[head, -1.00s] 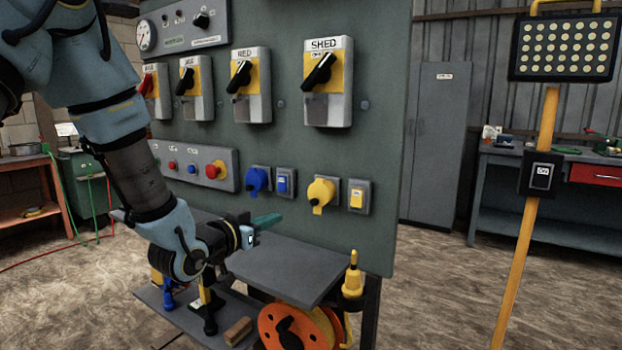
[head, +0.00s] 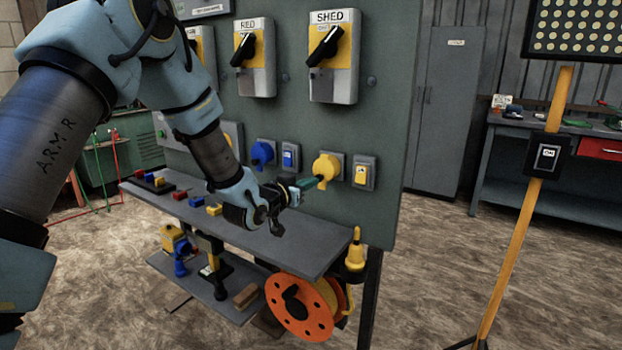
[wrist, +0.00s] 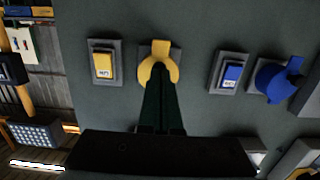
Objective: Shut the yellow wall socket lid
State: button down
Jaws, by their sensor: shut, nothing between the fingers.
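The yellow wall socket (head: 327,166) is on the grey-green panel, right of the blue socket. In the wrist view, which is turned upside down, the yellow socket (wrist: 160,49) shows a round yellow front with a tab. My gripper (head: 317,182) is shut and empty, its green fingers pointing at the socket's lower left side. In the wrist view my fingers (wrist: 158,84) overlap the round front and hide part of it. The fingertips look at or very close to the socket; I cannot tell whether they touch. The lid's exact angle is unclear.
A yellow switch (head: 361,175) sits right of the socket, a blue switch (head: 290,157) and blue socket (head: 263,152) left. Below is a grey shelf (head: 300,255) with small coloured parts. A yellow bottle-shaped item (head: 355,255) and an orange reel (head: 300,305) are lower right.

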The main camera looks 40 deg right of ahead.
jog(key=shift+w+d, duration=0.1)
jog(key=shift+d, duration=0.35)
jog(key=shift+f, duration=0.15)
jog(key=h+b, duration=0.1)
jog(key=b, duration=0.2)
jog(key=d+b, duration=0.1)
jog(key=b, duration=0.3)
jog(key=shift+w+d+f+t+h, duration=0.2)
jog(key=shift+t+h, duration=0.1)
jog(key=shift+h, duration=0.1)
jog(key=shift+s, duration=0.1)
